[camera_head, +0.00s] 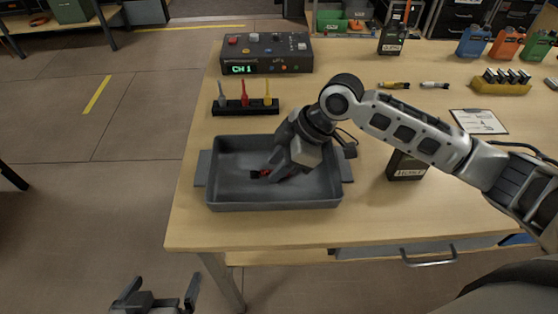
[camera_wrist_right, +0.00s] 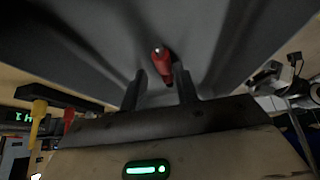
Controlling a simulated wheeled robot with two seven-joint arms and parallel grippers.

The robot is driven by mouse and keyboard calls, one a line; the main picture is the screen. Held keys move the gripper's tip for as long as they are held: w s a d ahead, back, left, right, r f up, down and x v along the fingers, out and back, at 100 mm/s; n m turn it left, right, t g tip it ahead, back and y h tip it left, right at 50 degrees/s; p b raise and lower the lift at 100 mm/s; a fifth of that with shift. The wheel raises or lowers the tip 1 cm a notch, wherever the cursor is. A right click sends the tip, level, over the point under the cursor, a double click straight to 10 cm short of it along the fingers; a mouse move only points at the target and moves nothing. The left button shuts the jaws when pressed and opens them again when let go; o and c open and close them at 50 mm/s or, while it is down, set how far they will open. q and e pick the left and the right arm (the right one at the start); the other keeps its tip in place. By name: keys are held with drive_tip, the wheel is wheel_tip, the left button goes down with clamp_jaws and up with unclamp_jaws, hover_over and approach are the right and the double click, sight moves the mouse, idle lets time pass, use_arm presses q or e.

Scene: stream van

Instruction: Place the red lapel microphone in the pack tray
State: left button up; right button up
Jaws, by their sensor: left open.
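The grey pack tray (camera_head: 222,192) stands near the table's front left corner. The red lapel microphone (camera_head: 260,174) is inside it, low near the tray floor and partly hidden by my right gripper. My right gripper (camera_head: 268,174) reaches down into the tray from the right. In the right wrist view the red microphone (camera_wrist_right: 163,66) shows between the two dark fingertips (camera_wrist_right: 161,88), with a visible gap on each side, so the fingers look open around it. My left gripper (camera_head: 155,290) is open and empty at the bottom of the head view, off the table.
A black rack (camera_head: 245,108) with grey, red and yellow upright pieces stands behind the tray. A control box (camera_head: 267,54) with a green display is further back. A black labelled box (camera_head: 406,166) stands right of the tray, near a clipboard (camera_head: 479,122).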

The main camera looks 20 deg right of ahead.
drive_tip(key=shift+s+f, duration=0.25)
drive_tip(key=shift+s, duration=0.15)
drive_tip(key=v, duration=1.2)
drive_tip(key=shift+w+r+p, duration=0.3)
drive_tip(key=shift+r+p, duration=0.15)
drive_tip(key=shift+s, duration=0.1)
